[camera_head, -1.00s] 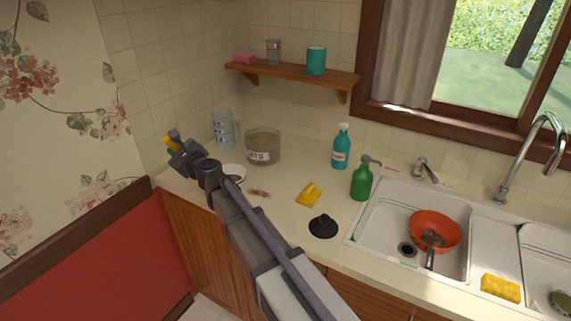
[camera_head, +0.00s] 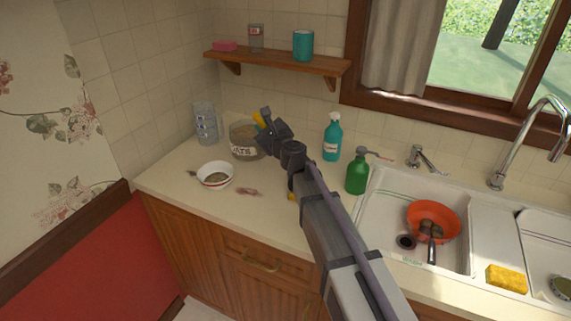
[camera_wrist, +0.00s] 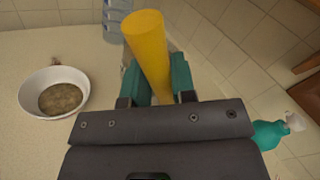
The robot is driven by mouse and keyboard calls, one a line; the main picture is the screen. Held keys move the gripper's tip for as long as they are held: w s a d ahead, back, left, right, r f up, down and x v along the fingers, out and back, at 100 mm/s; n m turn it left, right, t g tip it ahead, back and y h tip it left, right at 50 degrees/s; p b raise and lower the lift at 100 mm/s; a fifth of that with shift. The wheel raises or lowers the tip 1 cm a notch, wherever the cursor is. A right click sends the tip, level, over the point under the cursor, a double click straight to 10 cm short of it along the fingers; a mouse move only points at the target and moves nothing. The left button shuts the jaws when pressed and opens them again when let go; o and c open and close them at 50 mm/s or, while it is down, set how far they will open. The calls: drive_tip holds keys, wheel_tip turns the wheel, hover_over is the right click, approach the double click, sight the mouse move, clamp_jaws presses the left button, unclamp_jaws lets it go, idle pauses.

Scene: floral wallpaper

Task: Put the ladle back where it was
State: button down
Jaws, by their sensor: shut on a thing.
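My gripper (camera_head: 265,123) is shut on a yellow handle (camera_head: 259,119), which I take to be the ladle's. In the wrist view the ladle's thick yellow handle (camera_wrist: 148,45) stands up between the teal fingers of my gripper (camera_wrist: 158,82). The ladle's scoop end is hidden in both views. In the head view the gripper appears over the right part of the glass oats jar (camera_head: 244,152); I cannot tell its height above it. A white bowl (camera_head: 215,174) with brownish grain stands to the left; it also shows in the wrist view (camera_wrist: 55,92).
A clear jug (camera_head: 205,123) stands in the corner. A teal spray bottle (camera_head: 332,137) and green soap bottle (camera_head: 357,172) stand right of the arm. The sink (camera_head: 385,225) holds an orange strainer (camera_head: 432,212). A wooden shelf (camera_head: 280,63) hangs above.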

wheel_tip(320, 180, down, 9)
drive_tip(key=b, duration=0.6)
drive_tip(key=shift+r+b, duration=0.2)
drive_tip(key=shift+b, duration=0.15)
drive_tip(key=c, duration=1)
unclamp_jaws()
drive_tip(key=shift+o, duration=0.3)
drive_tip(key=v, duration=1.2)
